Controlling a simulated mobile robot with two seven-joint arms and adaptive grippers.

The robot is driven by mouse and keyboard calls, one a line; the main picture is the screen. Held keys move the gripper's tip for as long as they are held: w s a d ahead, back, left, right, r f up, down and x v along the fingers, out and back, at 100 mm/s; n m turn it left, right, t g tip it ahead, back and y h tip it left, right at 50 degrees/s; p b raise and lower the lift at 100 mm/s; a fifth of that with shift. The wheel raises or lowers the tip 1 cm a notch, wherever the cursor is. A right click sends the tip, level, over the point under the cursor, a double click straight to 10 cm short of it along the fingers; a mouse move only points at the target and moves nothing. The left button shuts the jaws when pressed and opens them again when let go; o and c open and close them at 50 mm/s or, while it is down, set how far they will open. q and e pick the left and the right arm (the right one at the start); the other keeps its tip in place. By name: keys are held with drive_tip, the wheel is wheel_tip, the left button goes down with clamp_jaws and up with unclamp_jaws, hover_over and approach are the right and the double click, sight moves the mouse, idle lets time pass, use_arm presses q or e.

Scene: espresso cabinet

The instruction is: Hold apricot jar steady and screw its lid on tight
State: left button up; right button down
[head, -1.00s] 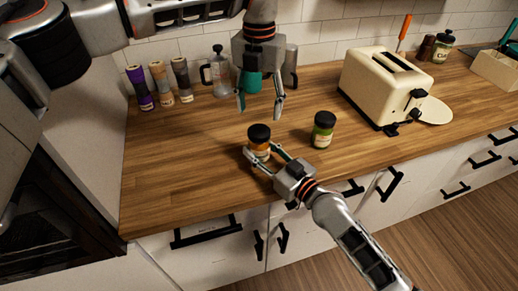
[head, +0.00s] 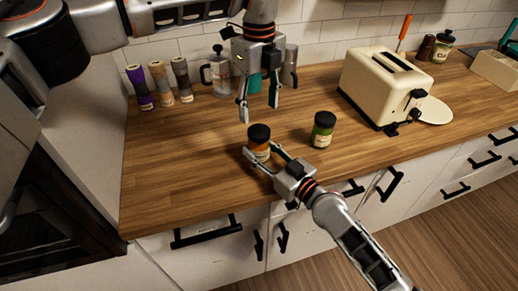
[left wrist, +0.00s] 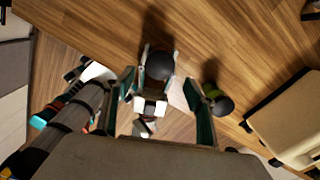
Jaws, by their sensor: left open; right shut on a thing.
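The apricot jar (head: 259,147), orange with a black lid (head: 259,132), stands upright on the wooden counter. My right gripper (head: 262,155) is shut on its body from the front. In the head view the lid sits on top of the jar; how tight it is cannot be seen. My left gripper (head: 260,108) is open and empty above the jar, fingers pointing down. In the left wrist view, the black lid (left wrist: 160,65) lies between and beyond the open left fingers (left wrist: 160,105).
A green jar with a black lid (head: 323,130) stands close to the right of the apricot jar. A cream toaster (head: 380,88) is farther right. Several grinders (head: 160,83) and a glass press (head: 217,78) stand by the back wall. The counter to the left is clear.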

sight(259, 130)
use_arm(q)
drive_tip(key=shift+f, duration=0.1)
drive_tip(key=shift+f, duration=3.95)
drive_tip(key=c, duration=1.2)
drive_tip(key=shift+o, duration=0.2)
drive_tip(key=m, duration=0.9)
drive_tip(key=shift+m, duration=0.4)
drive_tip(key=m, duration=0.3)
drive_tip(key=shift+m, duration=0.3)
